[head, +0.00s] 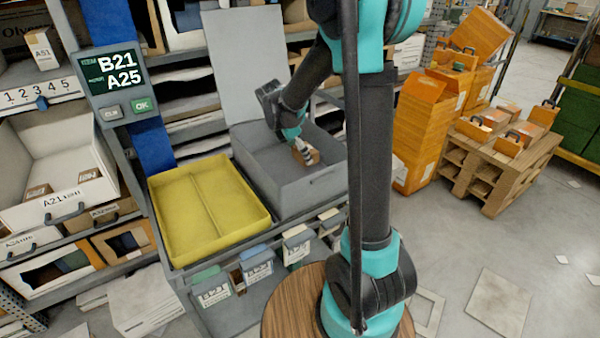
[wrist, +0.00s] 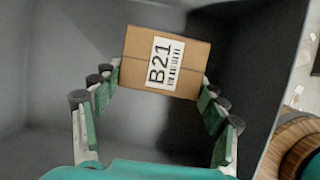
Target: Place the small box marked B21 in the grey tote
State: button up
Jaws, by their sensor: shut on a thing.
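The grey tote (head: 305,190) stands on the bench in the head view. My gripper (head: 303,150) and the box (head: 313,157) are within its outline there, over or inside its opening. In the wrist view grey tote walls (wrist: 235,85) surround the box. I cannot tell whether the box touches the tote floor.
A yellow tray (head: 208,205) stands to the left of the tote on the same bench. A screen (head: 113,75) at the left reads B21 and A25. Labelled bins (head: 258,265) hang below the bench front. Orange boxes (head: 418,130) and a pallet (head: 500,155) stand at the right.

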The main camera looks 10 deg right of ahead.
jog(key=shift+f, duration=4.3)
jog(key=shift+f, duration=0.15)
jog(key=o, duration=1.2)
jog(key=v, duration=1.2)
